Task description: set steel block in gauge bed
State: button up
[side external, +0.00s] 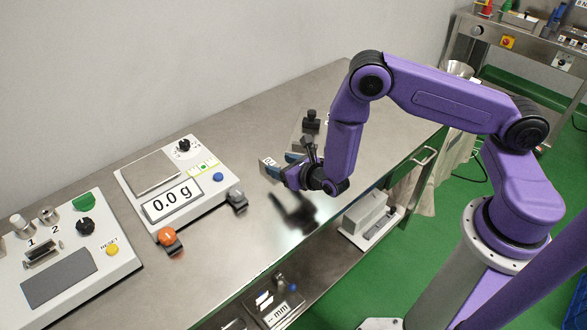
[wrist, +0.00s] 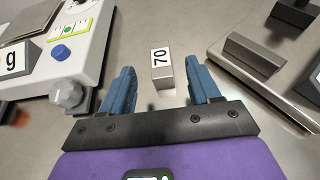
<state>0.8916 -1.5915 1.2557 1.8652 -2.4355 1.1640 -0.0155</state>
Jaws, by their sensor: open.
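In the side view the block (side external: 267,163) shows at the tips of my gripper (side external: 279,163), partly hidden by the fingers. A flat steel plate with a raised bar, apparently the gauge bed (wrist: 290,98), lies to the right in the wrist view. My arm hides much of this device in the side view.
A white scale (side external: 205,208) reading 0.0 g stands left of my gripper, with grey and orange knobs at its front. A white control box (side external: 110,268) is farther left. A black knob (side external: 311,121) rises behind my gripper. Bare bench lies in front.

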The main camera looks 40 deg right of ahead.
jog(key=shift+v, duration=2.5)
jog(key=s+d+r+m+g+h, duration=0.2)
jog(key=s+d+r+m+h, duration=0.2)
jog(key=r+m, duration=0.35)
jog(key=s+d+r+m+g+h, duration=0.2)
jog(key=s+d+r+m+h, duration=0.15)
jog(key=r+m, duration=0.4)
jog(key=s+a+r+m+g+y, duration=0.1)
jog(key=s+r+m+g+y, duration=0.2)
jog(key=s, duration=0.8)
jog(key=s+a+r+m+g+y, duration=0.1)
jog(key=s+r+m+g+y, duration=0.2)
jog(key=s, duration=0.8)
jog(key=m+g+y, duration=0.2)
jog(key=g, duration=0.1)
jog(key=shift+s+a, duration=0.3)
jog(key=shift+a, duration=0.1)
jog(key=shift+r, duration=0.1)
